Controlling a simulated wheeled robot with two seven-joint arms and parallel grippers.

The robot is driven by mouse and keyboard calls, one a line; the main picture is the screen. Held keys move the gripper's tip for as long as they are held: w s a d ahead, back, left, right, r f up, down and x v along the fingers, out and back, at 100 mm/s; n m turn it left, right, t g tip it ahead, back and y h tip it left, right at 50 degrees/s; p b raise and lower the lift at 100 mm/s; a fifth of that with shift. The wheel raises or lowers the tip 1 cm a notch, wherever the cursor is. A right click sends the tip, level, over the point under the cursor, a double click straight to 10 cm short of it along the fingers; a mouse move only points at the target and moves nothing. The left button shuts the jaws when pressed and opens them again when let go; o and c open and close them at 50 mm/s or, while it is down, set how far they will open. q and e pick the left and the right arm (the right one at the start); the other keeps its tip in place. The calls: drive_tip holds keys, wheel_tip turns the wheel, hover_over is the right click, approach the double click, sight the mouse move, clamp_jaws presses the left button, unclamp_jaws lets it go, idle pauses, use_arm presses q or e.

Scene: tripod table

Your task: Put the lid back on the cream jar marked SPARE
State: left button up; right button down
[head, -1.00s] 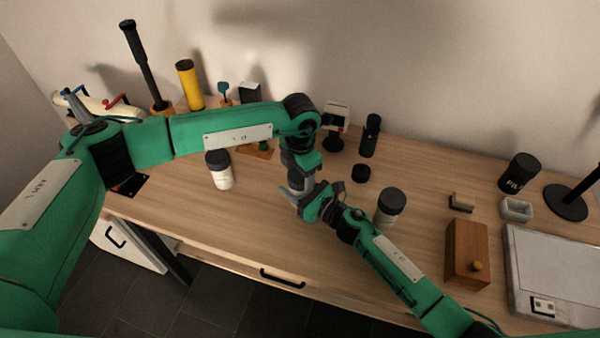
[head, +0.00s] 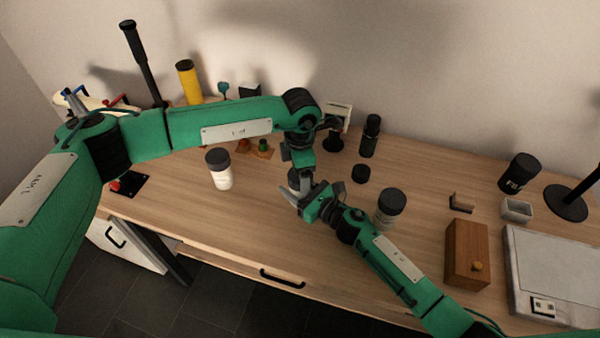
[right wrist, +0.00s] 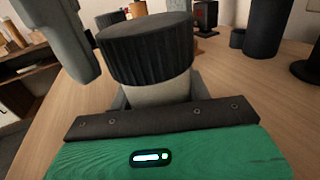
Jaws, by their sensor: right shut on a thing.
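A cream jar (right wrist: 152,92) with a ribbed black lid (right wrist: 145,52) on top is in my right gripper (head: 302,203). The right gripper is shut on this jar, seen close in the right wrist view. The lid looks level on it; no marking shows. My left gripper (head: 298,175) hangs over the same spot from above. One of its grey fingers (right wrist: 62,38) is beside the lid at the left; whether its jaws are open is unclear. Two other dark-lidded pale jars, a left one (head: 220,176) and a right one (head: 387,213), stand on the table; no SPARE label is readable.
A low black cylinder (head: 361,173) and a tall black one (head: 370,136) stand behind the right jar. A wooden box (head: 466,253), a small grey tray (head: 516,209) and a grey flat case (head: 560,265) are at right. The table front (head: 250,240) is clear.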

use_arm(q)
drive_tip(key=shift+r, duration=1.6)
drive_tip(key=shift+c, duration=0.5)
drive_tip(key=n, duration=0.1)
drive_tip(key=r+n, duration=0.1)
drive_tip(key=n, duration=0.1)
drive_tip(key=shift+s+d+r, duration=0.1)
drive_tip(key=shift+d+r, duration=0.1)
drive_tip(key=r+n, duration=0.1)
drive_tip(key=n, duration=0.1)
drive_tip(key=r+n, duration=0.1)
drive_tip(key=n, duration=0.1)
drive_tip(key=shift+a, duration=0.2)
drive_tip(key=shift+f, duration=4)
